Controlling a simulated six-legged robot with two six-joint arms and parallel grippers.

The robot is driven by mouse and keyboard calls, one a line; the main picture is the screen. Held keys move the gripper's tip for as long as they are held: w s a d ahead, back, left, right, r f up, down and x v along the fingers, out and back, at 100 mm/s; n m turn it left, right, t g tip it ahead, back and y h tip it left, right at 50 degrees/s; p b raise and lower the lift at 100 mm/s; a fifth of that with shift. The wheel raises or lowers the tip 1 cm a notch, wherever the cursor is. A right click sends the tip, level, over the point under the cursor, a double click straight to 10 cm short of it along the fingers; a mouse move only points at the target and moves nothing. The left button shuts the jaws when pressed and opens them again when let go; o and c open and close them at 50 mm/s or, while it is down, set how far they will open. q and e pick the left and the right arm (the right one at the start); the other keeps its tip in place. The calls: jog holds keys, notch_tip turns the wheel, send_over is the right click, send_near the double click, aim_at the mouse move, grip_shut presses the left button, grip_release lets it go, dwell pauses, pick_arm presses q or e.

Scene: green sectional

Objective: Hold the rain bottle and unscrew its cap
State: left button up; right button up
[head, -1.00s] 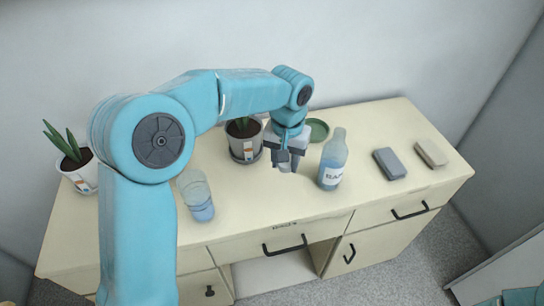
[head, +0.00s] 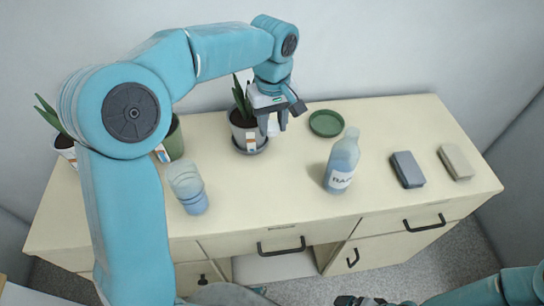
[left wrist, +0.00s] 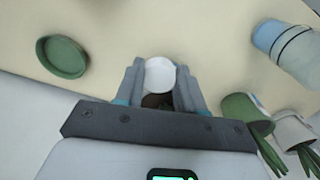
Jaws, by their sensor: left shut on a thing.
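The rain bottle (head: 342,165), translucent blue with a white label, stands on the cream desk right of centre in the head view. Its neck shows no white cap. My left gripper (head: 273,122) is above the back of the desk, to the left of the bottle and apart from it. It is shut on a small white round cap (left wrist: 160,74), which shows between the fingers in the left wrist view. The bottle does not show in the left wrist view. Dark parts of my right gripper (head: 362,301) show at the bottom edge, in front of the desk, away from the bottle; its jaws are unclear.
A potted plant (head: 244,138) on a dark saucer stands close beside my left gripper. A green dish (head: 326,123) lies behind the bottle. A dark block (head: 407,169) and a beige block (head: 455,162) lie to the right.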

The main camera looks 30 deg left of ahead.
pick_arm(q)
send_over(272, 167)
notch_tip(272, 167, down, 9)
jog(key=shift+r, duration=0.15)
jog(key=shift+f, duration=2.5)
jog(key=shift+f+b, duration=0.2)
jog(key=shift+b, duration=0.2)
jog(key=o, duration=1.2)
jog(key=shift+w, duration=0.1)
jog(key=shift+r, duration=0.1)
jog(key=shift+r+p, duration=0.25)
jog(key=shift+p, duration=0.05)
notch_tip(272, 167, up, 12)
jog(key=shift+f, duration=0.15)
